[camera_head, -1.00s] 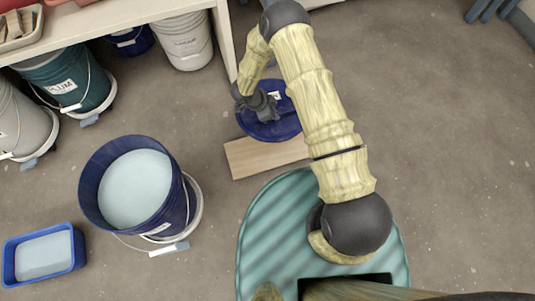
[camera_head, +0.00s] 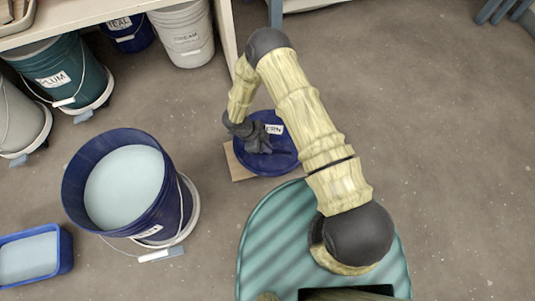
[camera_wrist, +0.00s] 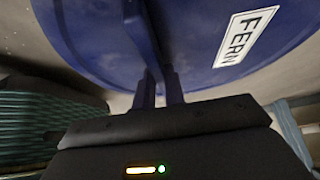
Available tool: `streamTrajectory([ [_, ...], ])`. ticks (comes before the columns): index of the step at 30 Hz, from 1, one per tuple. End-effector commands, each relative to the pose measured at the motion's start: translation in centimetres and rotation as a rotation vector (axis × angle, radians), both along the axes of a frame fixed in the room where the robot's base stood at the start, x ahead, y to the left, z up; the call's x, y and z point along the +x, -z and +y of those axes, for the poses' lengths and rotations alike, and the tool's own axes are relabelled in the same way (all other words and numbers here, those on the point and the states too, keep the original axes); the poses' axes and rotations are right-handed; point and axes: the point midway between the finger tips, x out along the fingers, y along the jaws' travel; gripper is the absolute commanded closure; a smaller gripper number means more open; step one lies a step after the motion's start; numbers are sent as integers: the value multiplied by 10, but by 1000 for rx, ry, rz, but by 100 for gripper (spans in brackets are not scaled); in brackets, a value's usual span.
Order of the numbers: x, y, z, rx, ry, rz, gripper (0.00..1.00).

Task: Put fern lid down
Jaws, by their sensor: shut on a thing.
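The fern lid is a round blue lid (camera_head: 272,165) with a white label, over a wooden board (camera_head: 239,168) on the floor. In the wrist view the lid (camera_wrist: 190,55) fills the top and its label reads FERN. My gripper (camera_head: 262,146) is shut on the lid's raised handle; the fingers (camera_wrist: 158,88) pinch it in the wrist view. The lid covers most of the board. I cannot tell whether the lid touches the board. An open blue bucket (camera_head: 72,185) of pale blue glaze stands to the left on a white wheeled base.
A small blue tray (camera_head: 66,250) of pale glaze lies at lower left. Plum (camera_head: 62,75), teal (camera_head: 128,36) and cream (camera_head: 184,40) buckets stand under the shelf (camera_head: 80,25). The floor at right is clear.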

Motion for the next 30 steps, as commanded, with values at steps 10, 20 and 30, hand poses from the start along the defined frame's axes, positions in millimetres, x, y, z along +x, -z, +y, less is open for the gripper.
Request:
streamTrajectory([
  [10, 1, 23, 0, 1, -1, -2, 100],
  [20, 0, 48, 1, 0, -3, -2, 100],
  [30, 1, 60, -1, 1, 1, -2, 100],
])
